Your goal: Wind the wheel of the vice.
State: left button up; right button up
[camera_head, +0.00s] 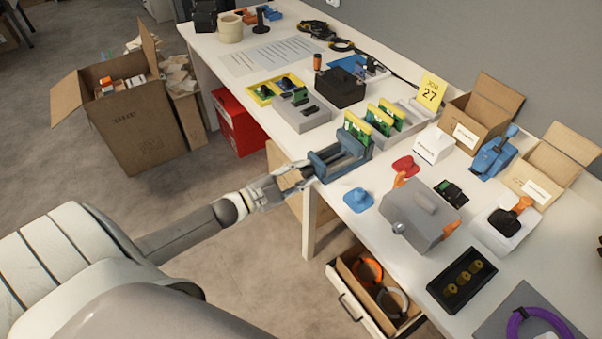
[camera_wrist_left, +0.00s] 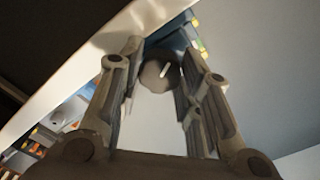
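The blue-grey vice (camera_head: 340,157) stands at the near left edge of the white table. My left gripper (camera_head: 291,180) reaches it from the left at the table edge. In the left wrist view the round grey wheel (camera_wrist_left: 156,75), with a pale handle, lies between the tips of my left gripper (camera_wrist_left: 157,82). The fingers are spread apart on either side of the wheel; I cannot tell whether they touch it. In the head view the fingers hide the wheel. Part of the blue vice body (camera_wrist_left: 178,35) shows behind it. My right gripper is not in view.
Green-and-yellow boards (camera_head: 386,117) stand close behind the vice. A blue piece (camera_head: 358,199) and a grey machine (camera_head: 418,214) lie to its right. An open drawer (camera_head: 372,290) juts out below the table edge. A carton (camera_head: 140,120) stands on the floor.

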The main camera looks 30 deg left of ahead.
pick_arm(q)
jog(key=c, duration=0.3)
